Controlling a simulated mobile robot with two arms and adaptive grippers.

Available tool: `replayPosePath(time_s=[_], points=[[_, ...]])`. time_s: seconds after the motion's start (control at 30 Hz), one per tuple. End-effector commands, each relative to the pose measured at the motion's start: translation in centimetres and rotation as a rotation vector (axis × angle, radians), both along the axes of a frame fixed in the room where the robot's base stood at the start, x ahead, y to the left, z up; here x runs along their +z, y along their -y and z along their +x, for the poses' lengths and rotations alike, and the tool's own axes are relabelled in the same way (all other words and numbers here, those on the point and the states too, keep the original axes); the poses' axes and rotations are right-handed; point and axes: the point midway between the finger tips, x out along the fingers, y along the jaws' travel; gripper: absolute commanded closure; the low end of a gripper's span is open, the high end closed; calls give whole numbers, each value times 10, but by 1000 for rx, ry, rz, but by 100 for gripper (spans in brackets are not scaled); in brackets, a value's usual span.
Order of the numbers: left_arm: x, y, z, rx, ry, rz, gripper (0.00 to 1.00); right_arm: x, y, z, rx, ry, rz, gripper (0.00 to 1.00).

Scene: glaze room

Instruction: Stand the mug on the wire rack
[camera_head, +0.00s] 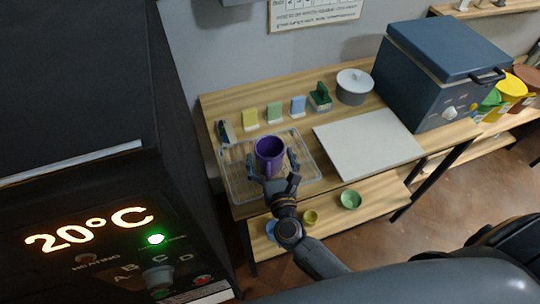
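The purple mug (269,150) is upright over the wire rack (231,184), with its open mouth up and its handle toward me. It appears to stand on the rack, though its base is partly hidden by my gripper. My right gripper (273,165) reaches in from the near side, with its fingers spread to the left and right of the mug. A small gap shows between the right finger and the mug, so the gripper looks open around it. My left gripper is not in view.
A pale board (368,144) lies right of the rack. Small coloured tiles (275,112) and a lidded grey pot (354,88) line the back. A blue kiln (436,75) stands at the right. A dark unit reading 20°C (90,230) fills the left. A green bowl (350,199) sits on the lower shelf.

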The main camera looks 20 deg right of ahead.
Motion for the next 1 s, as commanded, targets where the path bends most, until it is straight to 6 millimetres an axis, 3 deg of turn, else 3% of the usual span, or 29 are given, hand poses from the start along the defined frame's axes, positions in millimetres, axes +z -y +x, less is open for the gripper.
replayPosePath(time_s=[0.37, 0.8, 1.0], points=[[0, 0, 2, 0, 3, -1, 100, 0, -1, -6, 0, -2, 0, 7], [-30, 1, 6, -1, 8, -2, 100, -2, -9, -93, 1, -3, 1, 7], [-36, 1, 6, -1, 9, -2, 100, 0, -11, -116, 0, -1, -1, 7]])
